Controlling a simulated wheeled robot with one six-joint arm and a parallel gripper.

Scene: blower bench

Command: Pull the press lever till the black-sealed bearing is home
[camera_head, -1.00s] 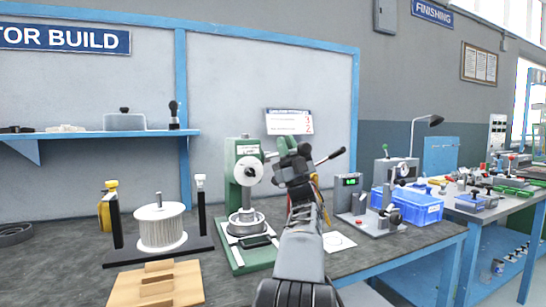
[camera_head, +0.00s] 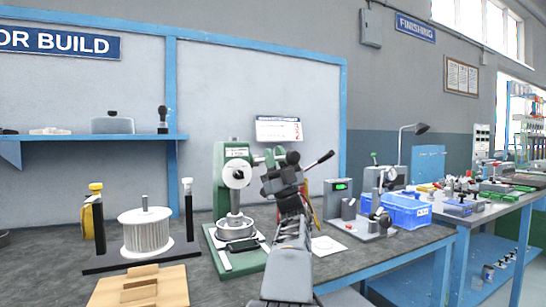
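The green press (camera_head: 222,185) stands on the bench, with a white round hub (camera_head: 237,174) on its front. Its ram (camera_head: 235,200) reaches down to a round metal housing (camera_head: 237,228) on the base. I cannot make out the black-sealed bearing there. The press lever's black grip (camera_head: 319,161) sticks out to the upper right, beyond my gripper. My gripper (camera_head: 281,172) is at the right side of the press, in front of the lever's shaft. Its fingers are dark and seen from behind, so I cannot tell whether they are closed on the lever.
A stand with a white finned rotor (camera_head: 146,232) and a wooden block (camera_head: 140,288) are on the left. A gauge with a green display (camera_head: 340,187) and a blue bin (camera_head: 408,210) are on the right. A white sheet (camera_head: 325,246) lies on the bench between them.

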